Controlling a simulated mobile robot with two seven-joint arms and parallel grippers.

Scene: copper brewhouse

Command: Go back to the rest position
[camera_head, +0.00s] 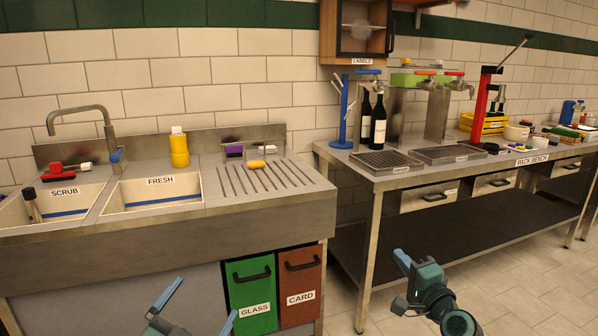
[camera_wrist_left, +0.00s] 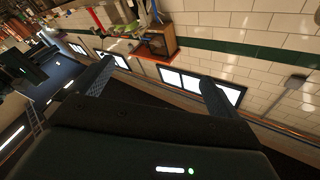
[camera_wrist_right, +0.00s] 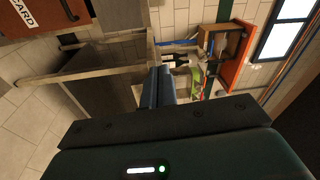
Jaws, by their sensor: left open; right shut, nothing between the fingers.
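My left gripper (camera_head: 198,308) is at the bottom of the head view, in front of the sink unit, with its two blue fingers spread apart. In the left wrist view its fingers (camera_wrist_left: 152,88) stand wide open with nothing between them.
The sink unit (camera_head: 150,235) stands at left with a yellow bottle (camera_head: 179,148) on it and a green GLASS bin (camera_head: 251,290) and brown CARD bin (camera_head: 300,285) below. The pack bench (camera_head: 375,183) at right carries bottles (camera_head: 378,125) and tools. Tiled floor (camera_head: 500,285) is free before it.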

